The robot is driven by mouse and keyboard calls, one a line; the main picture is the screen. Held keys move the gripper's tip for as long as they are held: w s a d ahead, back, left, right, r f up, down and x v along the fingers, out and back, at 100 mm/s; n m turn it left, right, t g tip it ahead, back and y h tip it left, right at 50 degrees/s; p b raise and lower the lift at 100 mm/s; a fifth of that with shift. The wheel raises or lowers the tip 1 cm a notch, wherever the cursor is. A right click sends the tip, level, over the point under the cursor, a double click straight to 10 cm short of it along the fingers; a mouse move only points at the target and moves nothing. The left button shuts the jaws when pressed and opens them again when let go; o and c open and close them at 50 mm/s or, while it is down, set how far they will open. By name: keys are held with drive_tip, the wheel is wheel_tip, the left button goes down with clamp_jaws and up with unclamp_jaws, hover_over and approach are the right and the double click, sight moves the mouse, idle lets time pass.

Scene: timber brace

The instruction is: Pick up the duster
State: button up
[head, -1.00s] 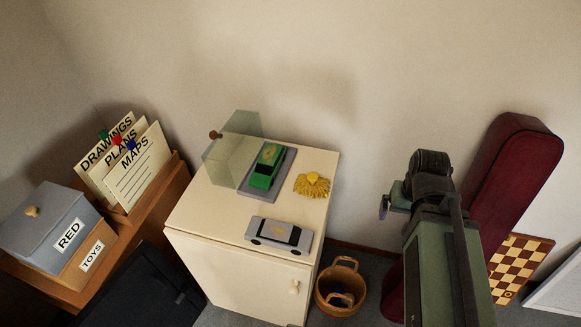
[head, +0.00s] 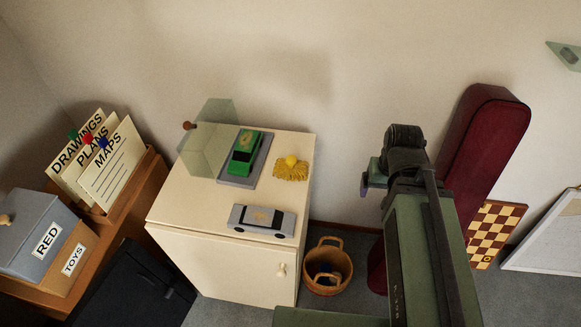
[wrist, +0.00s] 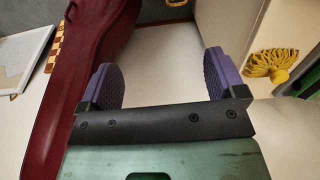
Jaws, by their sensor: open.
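The duster is a yellow, fringed tuft with a round knob (head: 291,170). It lies on top of the cream cabinet (head: 196,209), near its right edge, in the head view. In the wrist view the duster (wrist: 272,65) shows at the right, clear of the fingers. My gripper (wrist: 165,85) has two purple ridged pads, spread apart with nothing between them. In the head view my arm stands to the right of the cabinet, and its fingertips are mostly hidden.
A green toy car (head: 244,150) on a grey base and a silver toy car (head: 262,221) share the cabinet top, with a clear panel (head: 208,140) behind. A basket (head: 327,268) stands on the floor. A dark red case (head: 484,130) leans right, near a chessboard (head: 494,232).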

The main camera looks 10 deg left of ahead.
drive_tip(key=c, duration=0.4)
drive_tip(key=shift+o, duration=0.2)
drive_tip(key=m, duration=0.3)
hover_over(292, 158)
drive_tip(key=shift+m, duration=0.3)
wheel_tip(292, 158, down, 11)
drive_tip(key=b, duration=1.1)
drive_tip(key=shift+w+f, duration=0.1)
drive_tip(key=shift+f, duration=0.1)
drive_tip(key=shift+r, duration=0.25)
drive_tip(key=shift+c, duration=0.5)
